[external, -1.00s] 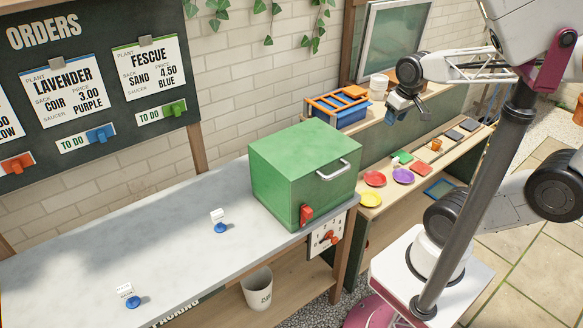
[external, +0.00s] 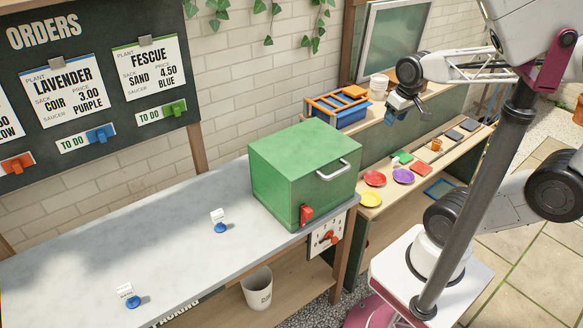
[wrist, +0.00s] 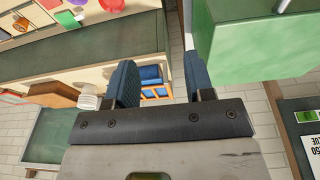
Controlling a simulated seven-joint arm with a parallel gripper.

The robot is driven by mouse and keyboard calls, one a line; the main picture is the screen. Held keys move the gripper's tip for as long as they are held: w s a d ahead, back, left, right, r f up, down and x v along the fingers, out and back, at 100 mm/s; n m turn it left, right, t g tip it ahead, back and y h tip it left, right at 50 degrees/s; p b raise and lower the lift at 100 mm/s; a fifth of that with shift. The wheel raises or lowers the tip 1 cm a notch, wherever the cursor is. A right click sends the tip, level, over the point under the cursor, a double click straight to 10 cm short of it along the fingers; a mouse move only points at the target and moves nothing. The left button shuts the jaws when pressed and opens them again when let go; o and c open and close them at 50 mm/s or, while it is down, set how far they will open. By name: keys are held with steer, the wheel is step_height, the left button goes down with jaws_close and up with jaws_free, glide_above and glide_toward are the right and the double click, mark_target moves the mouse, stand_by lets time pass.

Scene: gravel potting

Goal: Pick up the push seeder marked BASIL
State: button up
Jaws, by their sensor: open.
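No push seeder with a readable BASIL mark shows in these frames. Two small white labelled pieces with blue round bases stand on the grey bench: one in the middle (external: 219,221), one nearer the front left (external: 128,296). Their lettering is too small to read, and I cannot tell whether either is a seeder. My gripper (external: 403,112) hangs in the air over the back shelves, right of the green box and far from both pieces. In the wrist view its two blue fingers (wrist: 160,82) are apart with nothing held between them.
A large green box (external: 300,172) with a handle and red knob stands at the bench's right end. A blue and orange crate (external: 340,106) sits on the back shelf. Coloured saucers (external: 374,178) lie on the lower shelf. A white bin (external: 257,288) is under the bench. The bench's left is mostly clear.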

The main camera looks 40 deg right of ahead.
mark_target(127, 291)
stand_by(0.3)
